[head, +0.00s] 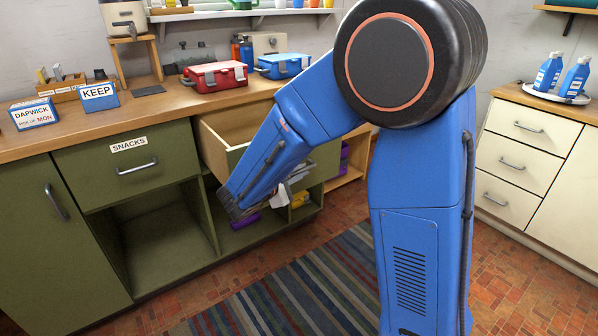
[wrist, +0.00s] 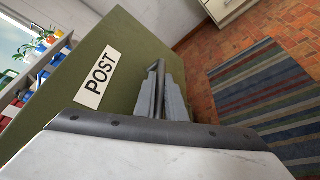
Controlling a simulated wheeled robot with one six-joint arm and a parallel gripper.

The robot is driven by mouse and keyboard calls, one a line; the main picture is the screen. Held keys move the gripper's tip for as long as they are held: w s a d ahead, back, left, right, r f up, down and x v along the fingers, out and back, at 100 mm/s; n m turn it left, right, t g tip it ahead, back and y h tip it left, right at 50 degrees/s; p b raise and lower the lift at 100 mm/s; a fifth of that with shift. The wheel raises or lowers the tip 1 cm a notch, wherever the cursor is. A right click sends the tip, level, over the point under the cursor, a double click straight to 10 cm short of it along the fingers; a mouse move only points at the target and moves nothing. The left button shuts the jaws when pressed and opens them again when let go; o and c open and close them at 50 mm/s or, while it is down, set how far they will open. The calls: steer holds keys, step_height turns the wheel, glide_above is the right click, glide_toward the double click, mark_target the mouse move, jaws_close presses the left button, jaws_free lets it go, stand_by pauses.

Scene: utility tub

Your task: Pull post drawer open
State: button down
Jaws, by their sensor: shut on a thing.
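The post drawer (head: 212,152) stands pulled out from the green counter in the head view, its wooden inside showing from above. Its front (wrist: 125,60) is olive green with a white POST label (wrist: 98,80) in the wrist view. My gripper (wrist: 162,100) is at the drawer's dark bar handle (wrist: 158,72), with its grey fingers shut on it. In the head view my blue arm hides most of the drawer front and the handle.
The SNACKS drawer (head: 128,166) is closed to the left, above open shelves. A red box (head: 214,77) and a blue box (head: 283,65) sit on the countertop. A striped rug (head: 290,295) lies on the brick floor. Cream drawers (head: 521,128) stand at the right.

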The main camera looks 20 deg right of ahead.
steer(key=c, duration=2.1)
jaws_free()
steer(key=shift+a, duration=0.1)
steer(key=v, duration=1.7)
steer(key=shift+a, duration=0.2)
steer(key=shift+d, duration=0.1)
steer(key=s+d+f+m+g+y, duration=0.1)
steer(key=s+d+m+g, duration=0.2)
steer(key=s+d, duration=0.35)
steer(key=s+d+m+g+y, duration=0.2)
steer(key=s+d+g, duration=0.15)
steer(key=d, duration=0.55)
steer(key=s+d+m+t+y, duration=0.1)
steer(key=s+d+m+y, duration=0.1)
steer(key=s+m+y, duration=0.7)
steer(key=s, duration=0.5)
steer(key=shift+d+f+t, duration=0.35)
